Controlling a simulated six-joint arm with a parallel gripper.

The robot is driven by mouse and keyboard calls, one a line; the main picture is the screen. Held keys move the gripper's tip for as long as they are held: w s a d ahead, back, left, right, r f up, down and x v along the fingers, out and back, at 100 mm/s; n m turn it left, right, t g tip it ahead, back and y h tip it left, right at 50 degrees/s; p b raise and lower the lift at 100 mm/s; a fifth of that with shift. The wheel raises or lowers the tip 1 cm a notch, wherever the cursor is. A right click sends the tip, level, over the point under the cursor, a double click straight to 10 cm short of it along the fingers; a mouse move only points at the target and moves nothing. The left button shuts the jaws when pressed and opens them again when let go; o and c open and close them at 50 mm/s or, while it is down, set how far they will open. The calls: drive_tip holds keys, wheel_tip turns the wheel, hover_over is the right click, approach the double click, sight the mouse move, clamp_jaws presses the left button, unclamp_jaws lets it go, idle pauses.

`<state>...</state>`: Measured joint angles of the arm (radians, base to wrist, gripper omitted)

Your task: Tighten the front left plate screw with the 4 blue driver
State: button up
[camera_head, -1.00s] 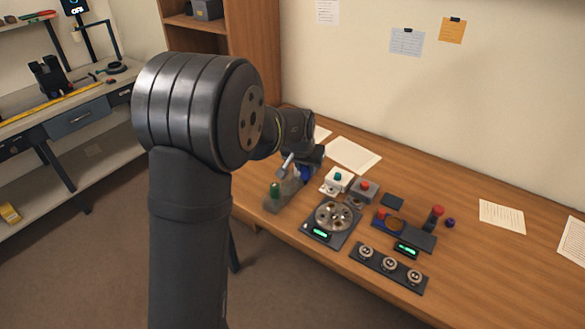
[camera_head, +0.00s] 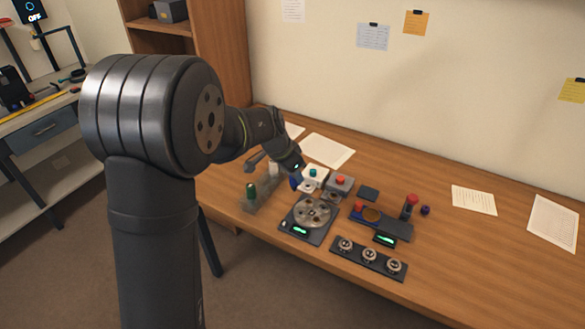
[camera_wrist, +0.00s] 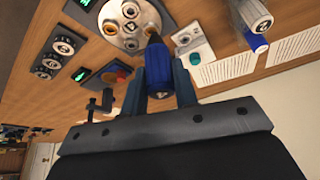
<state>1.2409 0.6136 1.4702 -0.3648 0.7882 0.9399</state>
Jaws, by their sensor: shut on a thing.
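The blue driver (camera_wrist: 159,75) is between the two fingers of my gripper (camera_wrist: 160,85), which is shut on its handle. Its dark tip points at the right edge of the round silver plate (camera_wrist: 108,32) in the wrist view; I cannot tell whether it touches. In the head view the blue handle (camera_head: 295,183) hangs below my gripper, up and left of the plate (camera_head: 312,203). The plate sits on a dark base (camera_head: 291,238) with a green display. Several screw spots show on the plate, but I cannot tell which is the front left one.
A rack at left holds a green-handled driver (camera_head: 251,190). A white box with a green button (camera_head: 313,173) and a grey box with a red button (camera_head: 340,182) stand behind the plate. A dark strip with round parts (camera_head: 369,256) lies in front. The right of the table is mostly clear.

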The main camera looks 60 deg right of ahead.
drive_tip(key=m, duration=0.1)
drive_tip(key=m+g, duration=0.1)
drive_tip(key=m, duration=0.1)
drive_tip(key=f+m+y, duration=0.1)
drive_tip(key=shift+s+a, duration=0.2)
drive_tip(key=shift+s, duration=0.2)
drive_tip(key=shift+s+a+f+n+t+h, duration=0.35)
drive_tip(key=shift+f+n+t, duration=0.3)
drive_tip(key=shift+n, duration=1.05)
drive_tip(key=shift+s+f+n+t+h, duration=0.1)
drive_tip(key=shift+s+f+n+t, duration=0.55)
drive_tip(key=shift+n, duration=1.05)
drive_tip(key=shift+s+a+f+n+t+h, duration=0.25)
drive_tip(key=shift+f+n+t, duration=0.4)
drive_tip(key=shift+n, duration=1.05)
drive_tip(key=shift+f, duration=0.45)
drive_tip(key=shift+d+f, duration=0.1)
drive_tip(key=shift+f, duration=0.6)
drive_tip(key=shift+g, duration=0.25)
